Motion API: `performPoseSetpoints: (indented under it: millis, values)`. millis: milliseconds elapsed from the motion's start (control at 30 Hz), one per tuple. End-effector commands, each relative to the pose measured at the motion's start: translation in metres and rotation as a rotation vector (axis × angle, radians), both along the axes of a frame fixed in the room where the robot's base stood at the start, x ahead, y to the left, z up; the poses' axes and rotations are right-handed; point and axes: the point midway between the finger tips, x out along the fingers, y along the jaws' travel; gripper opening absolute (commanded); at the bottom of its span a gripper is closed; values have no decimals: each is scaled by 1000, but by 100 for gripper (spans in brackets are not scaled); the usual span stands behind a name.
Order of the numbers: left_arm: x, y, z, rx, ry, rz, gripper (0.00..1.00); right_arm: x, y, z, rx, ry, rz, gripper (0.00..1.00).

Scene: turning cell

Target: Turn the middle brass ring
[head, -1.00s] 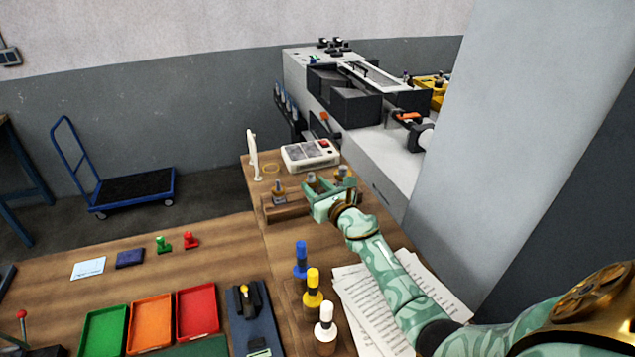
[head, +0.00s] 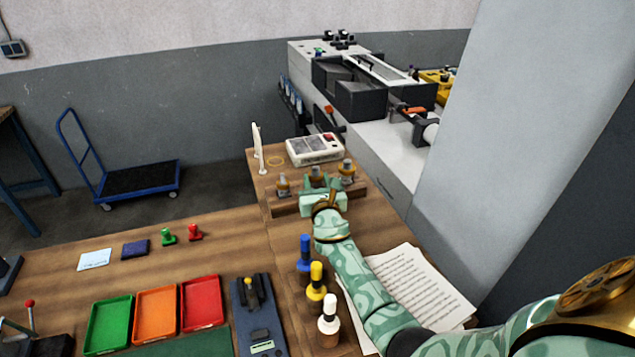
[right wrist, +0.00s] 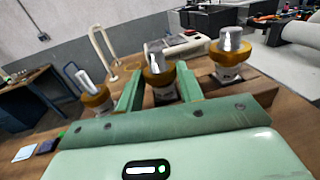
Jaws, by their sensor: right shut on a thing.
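Three brass rings with silvery pins stand in a row on a wooden block (head: 286,207) at the back of the bench. The middle brass ring (right wrist: 158,77) sits between the two green fingers of my right gripper (right wrist: 159,82), which is shut on it. In the head view the middle ring (head: 316,172) shows just beyond the gripper's palm. The left brass ring (right wrist: 93,97) and the right brass ring (right wrist: 230,53) stand free on either side. The middle ring's lower part is partly hidden by the gripper. My left gripper is not in view.
A white box with a red button (head: 315,149) and an upright white frame (head: 259,150) stand behind the rings. Blue, yellow and white handled tools (head: 316,280) stand near my right forearm, beside printed sheets (head: 415,285). A grey pillar (head: 510,130) rises at right.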

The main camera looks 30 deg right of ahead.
Motion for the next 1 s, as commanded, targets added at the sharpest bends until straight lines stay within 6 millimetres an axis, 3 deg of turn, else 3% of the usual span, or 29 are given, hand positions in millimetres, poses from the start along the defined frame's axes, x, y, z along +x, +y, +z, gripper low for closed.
performPoseSetpoints:
  millis: [300,333,400,733,1000]
  values:
    - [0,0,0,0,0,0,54,1,0,3,-3,-4,-1,14]
    - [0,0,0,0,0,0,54,1,0,3,-3,-4,-1,45]
    - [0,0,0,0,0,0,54,1,0,2,-2,-3,-1,59]
    - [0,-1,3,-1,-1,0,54,-5,2,1,-1,-1,0,59]
    - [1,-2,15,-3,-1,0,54,-48,20,2,-1,-1,0,59]
